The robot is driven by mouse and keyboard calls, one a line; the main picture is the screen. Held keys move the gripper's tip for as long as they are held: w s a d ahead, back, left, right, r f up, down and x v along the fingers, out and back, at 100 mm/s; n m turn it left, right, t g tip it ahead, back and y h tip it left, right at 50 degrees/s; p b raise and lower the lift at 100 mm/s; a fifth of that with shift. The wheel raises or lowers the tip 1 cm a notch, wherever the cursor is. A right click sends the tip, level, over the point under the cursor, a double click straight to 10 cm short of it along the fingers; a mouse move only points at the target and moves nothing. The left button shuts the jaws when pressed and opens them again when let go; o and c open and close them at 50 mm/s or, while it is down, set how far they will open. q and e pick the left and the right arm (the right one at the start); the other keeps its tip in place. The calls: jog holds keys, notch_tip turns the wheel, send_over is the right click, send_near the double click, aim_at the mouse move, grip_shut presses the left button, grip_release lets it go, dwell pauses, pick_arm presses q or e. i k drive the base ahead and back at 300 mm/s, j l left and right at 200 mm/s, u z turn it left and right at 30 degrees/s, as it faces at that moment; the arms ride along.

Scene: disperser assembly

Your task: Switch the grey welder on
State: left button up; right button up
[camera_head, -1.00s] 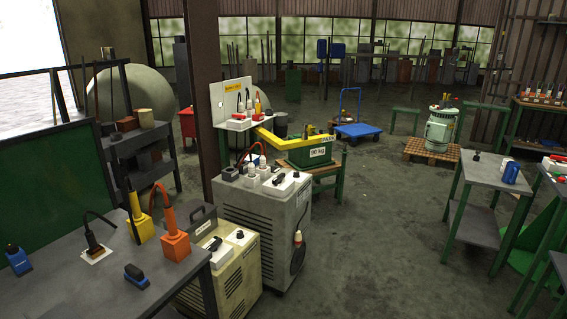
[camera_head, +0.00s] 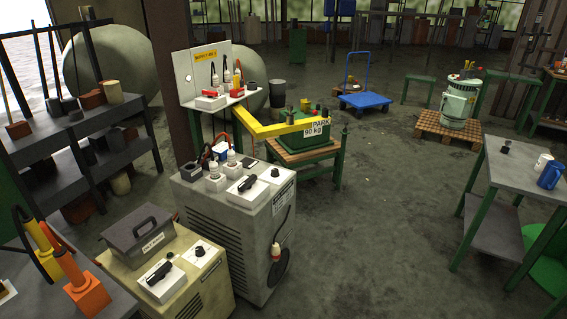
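The grey welder (camera_head: 235,235) is a tall cabinet with louvred sides, standing left of the picture's middle. On its top are a white plate with a black lever switch (camera_head: 248,184), a white plate with a small dark knob (camera_head: 275,174), and white bottle-shaped connectors (camera_head: 214,172). I cannot tell the lever's on or off position. Neither of my grippers is in view.
A cream-coloured welder (camera_head: 190,290) with its own lever stands in front of it. A bench with orange and yellow tools (camera_head: 86,292) is at the lower left. A green press table (camera_head: 310,150) stands behind. The floor (camera_head: 380,220) to the right is clear.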

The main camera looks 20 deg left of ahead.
aim_at(247, 184)
jog(key=i+l+u, duration=0.1)
jog(key=i+u, duration=0.25)
jog(key=i, duration=0.2)
jog(key=i+l+u, duration=0.3)
jog(key=i, duration=0.2)
jog(key=i+l+u, duration=0.35)
jog(key=i, duration=0.15)
